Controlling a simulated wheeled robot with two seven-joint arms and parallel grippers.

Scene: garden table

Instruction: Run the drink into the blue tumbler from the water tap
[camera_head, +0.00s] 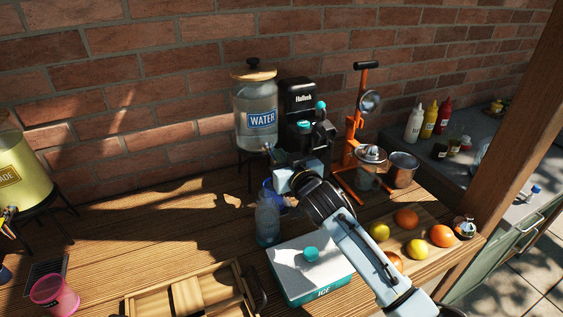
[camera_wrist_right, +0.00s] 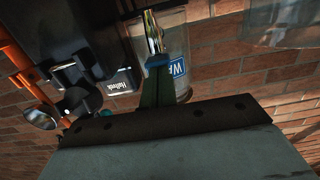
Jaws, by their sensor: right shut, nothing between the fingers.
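The water dispenser (camera_head: 255,105), a clear jar with a wooden lid and a blue WATER label, stands on a dark stand against the brick wall. Its metal tap (camera_head: 268,148) is low on the front; the tap also shows in the right wrist view (camera_wrist_right: 153,32). My right gripper (camera_head: 277,165) is shut and empty, its fingertips close to the tap; I cannot tell whether they touch it. In the right wrist view the closed fingers (camera_wrist_right: 157,64) point at the tap. The blue tumbler (camera_head: 269,184) is below the tap, mostly hidden by a bottle and my gripper. My left gripper is out of view.
A clear bluish bottle (camera_head: 267,220) stands in front of the tumbler. A black coffee machine (camera_head: 298,95) and an orange press (camera_head: 355,130) are right of the dispenser. An ice box (camera_head: 315,285), a wooden tray (camera_head: 140,307) and a pink cup (camera_head: 55,296) are nearer. The left-middle table is clear.

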